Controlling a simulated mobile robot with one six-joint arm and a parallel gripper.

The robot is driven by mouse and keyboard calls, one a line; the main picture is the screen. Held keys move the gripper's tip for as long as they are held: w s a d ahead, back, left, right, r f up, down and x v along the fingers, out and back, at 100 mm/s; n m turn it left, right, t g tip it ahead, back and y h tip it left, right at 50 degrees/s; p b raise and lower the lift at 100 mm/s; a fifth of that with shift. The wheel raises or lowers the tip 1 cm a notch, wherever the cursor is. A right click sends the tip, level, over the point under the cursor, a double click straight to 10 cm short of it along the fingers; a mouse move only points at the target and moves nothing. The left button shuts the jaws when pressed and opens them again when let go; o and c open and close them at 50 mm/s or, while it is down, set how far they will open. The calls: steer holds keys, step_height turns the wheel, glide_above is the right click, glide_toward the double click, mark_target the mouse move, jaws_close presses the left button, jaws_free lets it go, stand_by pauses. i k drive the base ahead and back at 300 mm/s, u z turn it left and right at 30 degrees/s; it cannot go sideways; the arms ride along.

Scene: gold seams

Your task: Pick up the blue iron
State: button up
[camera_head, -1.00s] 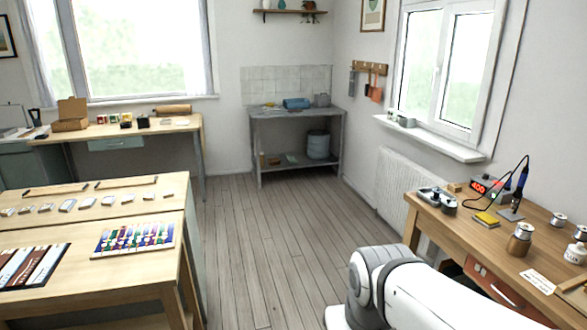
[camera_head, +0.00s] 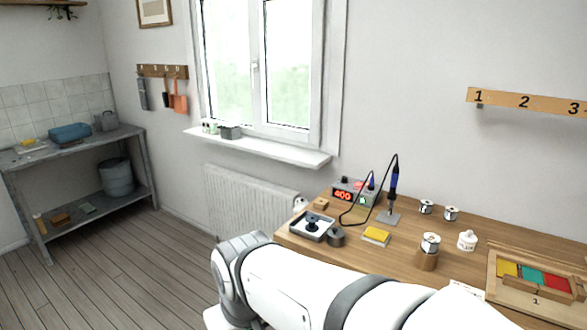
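The blue iron (camera_head: 394,181) is a soldering iron with a blue handle. It stands upright in a small grey stand (camera_head: 388,217) on the wooden workbench (camera_head: 464,225). A black cable arches from it to the station (camera_head: 352,192), whose red display reads 400. My white arm crosses the lower middle of the view in front of the bench. My gripper is not in view.
A wooden box with coloured pieces (camera_head: 535,276) is at right. Open floor (camera_head: 120,270) lies left.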

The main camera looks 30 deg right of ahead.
mark_target(395, 174)
steer(key=z, duration=0.65)
steer(key=i, duration=1.15)
steer(key=z, duration=1.2)
steer(key=i, duration=0.5)
steer(key=z, duration=0.25)
steer(key=k, duration=0.75)
steer(key=z, duration=0.2)
steer(key=i, duration=0.85)
steer(key=u, duration=0.05)
